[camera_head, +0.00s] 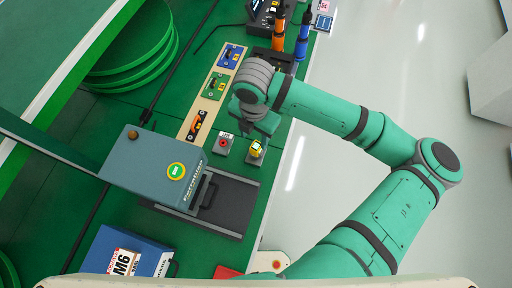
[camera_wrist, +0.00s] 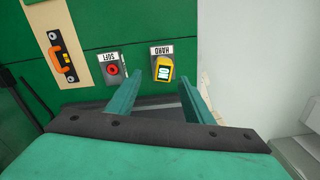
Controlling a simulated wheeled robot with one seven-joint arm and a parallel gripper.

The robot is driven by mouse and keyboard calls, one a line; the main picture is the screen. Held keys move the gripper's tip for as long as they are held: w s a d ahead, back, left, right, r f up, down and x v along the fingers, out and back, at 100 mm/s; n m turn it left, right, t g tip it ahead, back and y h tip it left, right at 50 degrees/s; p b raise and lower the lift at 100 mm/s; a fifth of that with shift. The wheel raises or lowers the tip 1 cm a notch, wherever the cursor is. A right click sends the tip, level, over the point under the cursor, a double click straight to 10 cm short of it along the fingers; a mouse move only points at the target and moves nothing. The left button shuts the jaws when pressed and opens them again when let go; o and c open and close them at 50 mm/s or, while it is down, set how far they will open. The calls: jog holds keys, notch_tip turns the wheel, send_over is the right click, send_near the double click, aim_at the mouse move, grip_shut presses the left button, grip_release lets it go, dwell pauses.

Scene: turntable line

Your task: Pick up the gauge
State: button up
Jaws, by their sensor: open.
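The gauge (camera_head: 256,149) is a small yellow device with a pale display. It stands on a grey plate labelled HARD (camera_wrist: 162,50) on the green bench. In the wrist view the gauge (camera_wrist: 163,70) shows upper middle, between the lines of my two fingers and beyond their tips. My gripper (camera_wrist: 161,82) is open and empty, with green fingers spread apart. In the head view my gripper (camera_head: 259,128) is over the bench just above the gauge in the picture. The gap between fingertips and gauge is hard to judge.
A plate labelled SOFT with a red round piece (camera_wrist: 113,70) sits left of the gauge. A beige board (camera_head: 190,122) holds levels. A grey-blue machine (camera_head: 160,165) stands left, and orange and blue tools (camera_head: 301,45) stand at the back. The bench's right edge is close.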

aim_at(256, 146)
notch_tip(256, 146, down, 2)
jog(key=shift+w+d+f, duration=0.1)
jog(key=f, duration=0.4)
jog(key=shift+s+d, duration=0.25)
jog(key=shift+s, duration=0.15)
jog(key=shift+f, duration=0.4)
jog(key=shift+w, duration=0.1)
grip_shut()
